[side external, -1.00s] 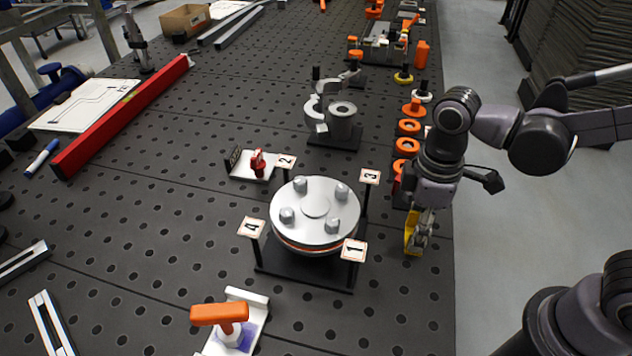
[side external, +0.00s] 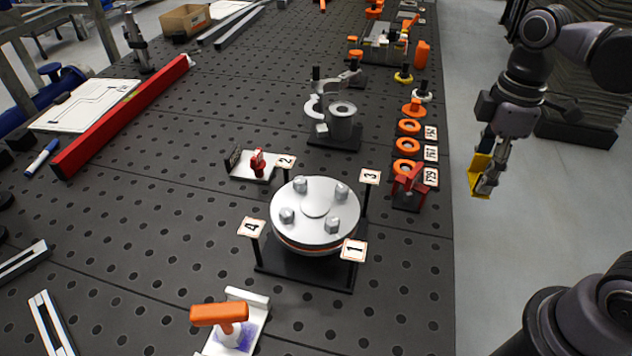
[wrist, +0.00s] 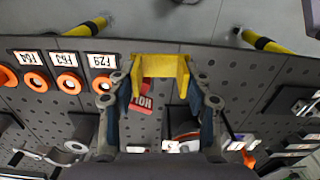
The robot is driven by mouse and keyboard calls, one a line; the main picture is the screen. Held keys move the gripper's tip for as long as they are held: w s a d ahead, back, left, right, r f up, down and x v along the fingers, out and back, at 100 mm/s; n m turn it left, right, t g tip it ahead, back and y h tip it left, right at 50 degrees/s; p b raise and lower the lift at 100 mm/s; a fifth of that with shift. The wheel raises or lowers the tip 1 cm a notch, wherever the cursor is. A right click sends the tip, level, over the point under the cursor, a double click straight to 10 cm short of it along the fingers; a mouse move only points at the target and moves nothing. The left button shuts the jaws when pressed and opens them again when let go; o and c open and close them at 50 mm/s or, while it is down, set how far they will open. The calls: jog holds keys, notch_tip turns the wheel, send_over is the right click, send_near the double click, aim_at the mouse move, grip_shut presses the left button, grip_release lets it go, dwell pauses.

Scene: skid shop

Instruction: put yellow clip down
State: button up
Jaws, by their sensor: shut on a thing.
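The yellow clip (side external: 480,176) is held between the fingers of my gripper (side external: 490,180), which is shut on it. In the side view the clip hangs to the right of the table edge, with grey floor behind it. In the wrist view the yellow clip (wrist: 162,70) spans both fingertips of my gripper (wrist: 162,85). The clip looks like a U-shaped channel. It touches nothing other than my fingers that I can see.
The perforated black table (side external: 410,290) holds a flange (side external: 315,212) with numbered tags. Orange rings (side external: 406,147) with labels and a red stand (side external: 409,182) line its right edge. The table front right is bare.

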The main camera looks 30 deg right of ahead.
jog(key=w+a+r+n, duration=0.2)
jog(key=w+a+r, duration=0.1)
jog(key=w+a, duration=0.6)
jog(key=w+a+r+n, duration=0.2)
jog(key=w+a+r, duration=0.1)
jog(key=w+a, duration=0.55)
jog(key=w+a+f+n, duration=0.2)
jog(key=a+f, duration=0.2)
jog(key=a, duration=0.8)
jog(key=w+a+f+n, duration=0.2)
jog(key=a+f, duration=0.1)
jog(key=a, duration=1)
jog(key=shift+s+d+f, duration=0.1)
jog(key=shift+s+f, duration=0.05)
jog(key=shift+f, duration=2.3)
jog(key=shift+s+f, duration=0.1)
jog(key=shift+f, duration=2.35)
jog(key=shift+f, duration=0.15)
jog(key=o, duration=1.2)
